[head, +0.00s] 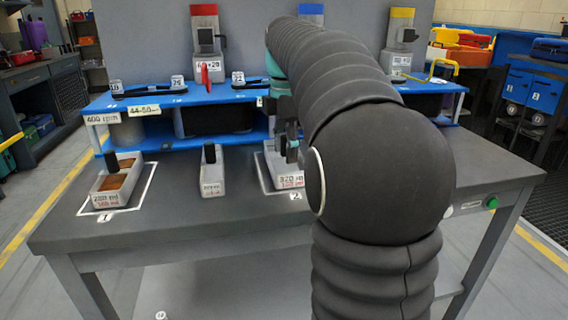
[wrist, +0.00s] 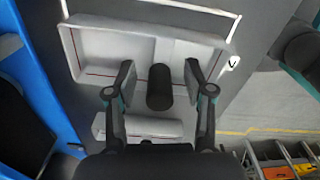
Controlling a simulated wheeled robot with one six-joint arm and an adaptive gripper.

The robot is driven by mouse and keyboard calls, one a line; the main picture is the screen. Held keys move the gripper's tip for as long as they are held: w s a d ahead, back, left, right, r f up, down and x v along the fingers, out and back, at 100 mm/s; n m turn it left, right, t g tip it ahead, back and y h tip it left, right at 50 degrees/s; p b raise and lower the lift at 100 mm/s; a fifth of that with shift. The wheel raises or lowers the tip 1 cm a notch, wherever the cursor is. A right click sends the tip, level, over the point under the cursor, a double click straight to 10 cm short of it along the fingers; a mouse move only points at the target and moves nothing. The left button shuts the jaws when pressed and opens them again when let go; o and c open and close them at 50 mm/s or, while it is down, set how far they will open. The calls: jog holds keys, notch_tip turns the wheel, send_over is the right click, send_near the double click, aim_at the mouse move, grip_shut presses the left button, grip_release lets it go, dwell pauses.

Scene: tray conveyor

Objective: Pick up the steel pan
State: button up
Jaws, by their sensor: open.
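A pale grey pan (head: 287,180) with a number label stands inside the white outline marked 2; I take it as the steel pan, though its surface does not clearly show steel. In the wrist view the pan (wrist: 120,46) is a shallow rectangle, its inside looking empty, with a black upright handle (wrist: 160,87) near its lower edge. My gripper (wrist: 158,85) is open, with one finger on each side of the handle and a visible gap to each. In the head view my arm covers much of the pan and most of my gripper (head: 289,148).
A pan with brown contents (head: 128,185) stands in outline 1 at the left. A narrow pale container (head: 212,172) stands between the two. A blue shelf (head: 185,99) runs behind them. The bench front (head: 190,232) is clear.

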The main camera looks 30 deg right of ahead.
grip_shut()
jog(key=shift+r, duration=0.1)
jog(key=shift+r, duration=0.4)
jog(key=r, duration=0.2)
jog(key=r+p, duration=0.1)
jog(key=r, duration=0.1)
jog(key=shift+s+d, duration=0.2)
jog(key=shift+d, duration=0.2)
jog(key=s+d+r+p, duration=0.1)
jog(key=s+d+r, duration=0.4)
jog(key=d, duration=0.4)
jog(key=shift+s+r+p, duration=0.35)
jog(key=shift+r, duration=0.2)
